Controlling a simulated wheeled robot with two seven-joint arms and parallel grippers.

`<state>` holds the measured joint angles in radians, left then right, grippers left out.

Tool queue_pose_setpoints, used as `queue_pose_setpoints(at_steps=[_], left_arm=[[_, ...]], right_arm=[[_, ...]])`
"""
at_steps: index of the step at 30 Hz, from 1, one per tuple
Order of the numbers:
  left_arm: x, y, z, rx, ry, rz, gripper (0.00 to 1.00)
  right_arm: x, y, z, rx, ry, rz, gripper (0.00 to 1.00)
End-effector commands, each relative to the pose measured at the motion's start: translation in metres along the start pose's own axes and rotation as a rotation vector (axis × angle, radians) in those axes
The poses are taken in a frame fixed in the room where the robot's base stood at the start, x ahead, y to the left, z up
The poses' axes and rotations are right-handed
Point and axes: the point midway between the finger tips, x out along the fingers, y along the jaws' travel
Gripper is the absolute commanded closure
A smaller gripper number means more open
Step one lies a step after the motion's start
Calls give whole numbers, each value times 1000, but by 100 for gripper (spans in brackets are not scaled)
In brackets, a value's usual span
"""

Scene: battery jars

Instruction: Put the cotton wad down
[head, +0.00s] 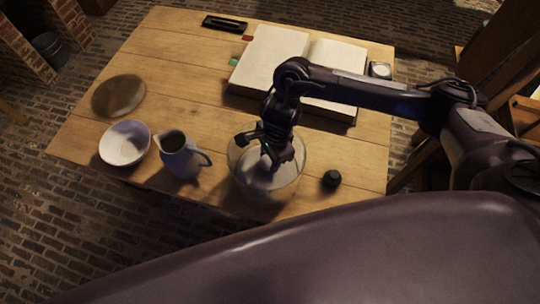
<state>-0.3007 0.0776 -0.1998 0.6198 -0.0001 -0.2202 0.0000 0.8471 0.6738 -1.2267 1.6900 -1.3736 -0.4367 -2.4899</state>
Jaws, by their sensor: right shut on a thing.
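My right gripper (268,158) reaches down into the mouth of a clear glass jar (240,188) near the front edge of the table. It is shut on a small pale thing, which looks like the cotton wad (266,150) and is mostly hidden by the fingers. I cannot tell whether the wad touches the jar. My left gripper is out of view.
A grey jug (178,158) and a white bowl (125,145) stand left of the jar. A small dark knob-like thing (331,179) is to its right. An open book (265,60) lies behind under my right arm. A round disc (118,96) lies at left on the wooden table (180,75).

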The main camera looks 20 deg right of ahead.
Motion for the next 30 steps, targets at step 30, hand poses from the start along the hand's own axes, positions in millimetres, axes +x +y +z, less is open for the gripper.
queue_pose_setpoints(at_steps=[30], left_arm=[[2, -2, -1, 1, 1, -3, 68]], right_arm=[[-50, -2, -1, -2, 4, -8, 39]])
